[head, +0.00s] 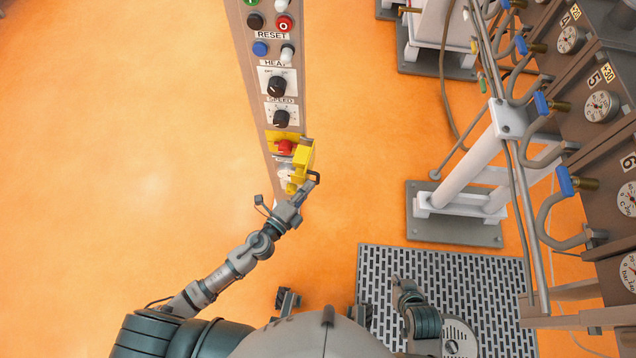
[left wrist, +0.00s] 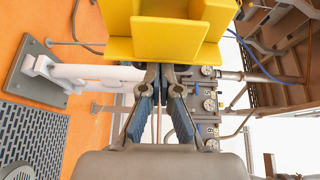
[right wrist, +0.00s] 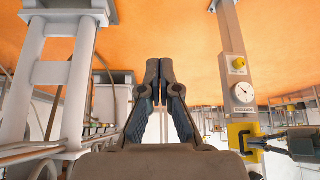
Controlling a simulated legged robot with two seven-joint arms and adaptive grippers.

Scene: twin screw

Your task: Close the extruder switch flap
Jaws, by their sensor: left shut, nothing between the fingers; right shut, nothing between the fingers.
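The extruder switch's yellow flap (head: 304,155) stands swung out at the right edge of the control column, leaving the red switch (head: 284,147) uncovered. The flap fills the top middle of the left wrist view (left wrist: 165,45). My left gripper (head: 312,180) is shut and empty, just below the flap's lower end. Its fingertips (left wrist: 161,70) lie at the flap's near edge; I cannot tell whether they touch. My right gripper (right wrist: 160,66) is shut and empty, away from the column. In the right wrist view the yellow switch housing (right wrist: 241,140) shows beside my left gripper.
The control column (head: 262,100) carries knobs and several buttons above the switch. A machine with gauges and pipes (head: 590,100) stands at the right. A white support stand (head: 460,200) and a dark floor grating (head: 450,280) lie between. Orange floor is clear at the left.

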